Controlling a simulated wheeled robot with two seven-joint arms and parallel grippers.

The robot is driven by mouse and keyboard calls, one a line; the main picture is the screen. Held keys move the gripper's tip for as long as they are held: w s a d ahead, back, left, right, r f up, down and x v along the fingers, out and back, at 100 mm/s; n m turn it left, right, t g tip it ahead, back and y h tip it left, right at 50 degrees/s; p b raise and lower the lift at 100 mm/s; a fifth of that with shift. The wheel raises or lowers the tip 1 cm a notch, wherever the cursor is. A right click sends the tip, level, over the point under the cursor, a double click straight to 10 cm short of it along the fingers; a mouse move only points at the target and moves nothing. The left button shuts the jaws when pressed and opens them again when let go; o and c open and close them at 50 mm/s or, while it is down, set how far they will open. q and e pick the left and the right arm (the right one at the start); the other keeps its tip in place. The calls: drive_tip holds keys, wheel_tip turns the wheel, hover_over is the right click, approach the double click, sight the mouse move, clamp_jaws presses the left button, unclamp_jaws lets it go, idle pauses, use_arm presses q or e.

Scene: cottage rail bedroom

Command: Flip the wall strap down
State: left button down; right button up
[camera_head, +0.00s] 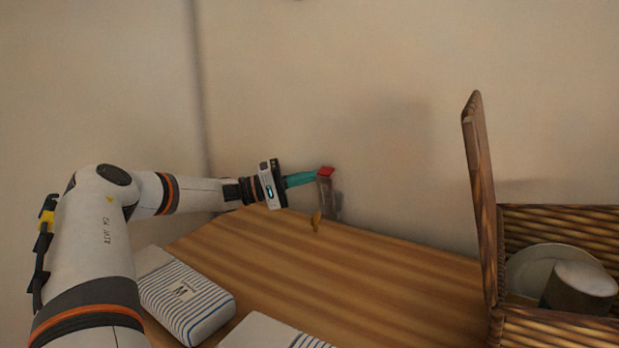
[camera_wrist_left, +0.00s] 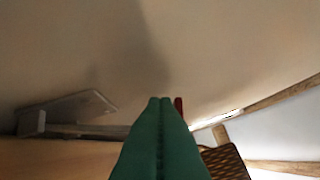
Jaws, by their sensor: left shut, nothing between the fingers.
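A small red piece (camera_head: 326,171), which looks like part of the wall strap, sits at the top of a grey, see-through wall mount (camera_head: 330,200) low on the wall. My left gripper (camera_head: 314,177) has teal fingers, shut and empty, with their tips right at the left side of the red piece. In the left wrist view the shut fingertips (camera_wrist_left: 160,101) point at the wall, and a sliver of red (camera_wrist_left: 178,104) shows just right of them. I cannot tell whether they touch it. A grey bracket shape (camera_wrist_left: 70,112) shows at left there. My right gripper is in neither view.
A wooden top (camera_head: 385,270) runs along the wall. A small yellow-brown piece (camera_head: 316,221) is below the mount. Striped white packs (camera_head: 187,295) lie at the front left. An open wicker basket (camera_head: 555,218) with its lid raised (camera_head: 480,190) stands at the right.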

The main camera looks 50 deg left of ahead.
use_arm(q)
drive_tip(key=shift+w+d, duration=0.2)
drive_tip(key=shift+w, duration=0.05)
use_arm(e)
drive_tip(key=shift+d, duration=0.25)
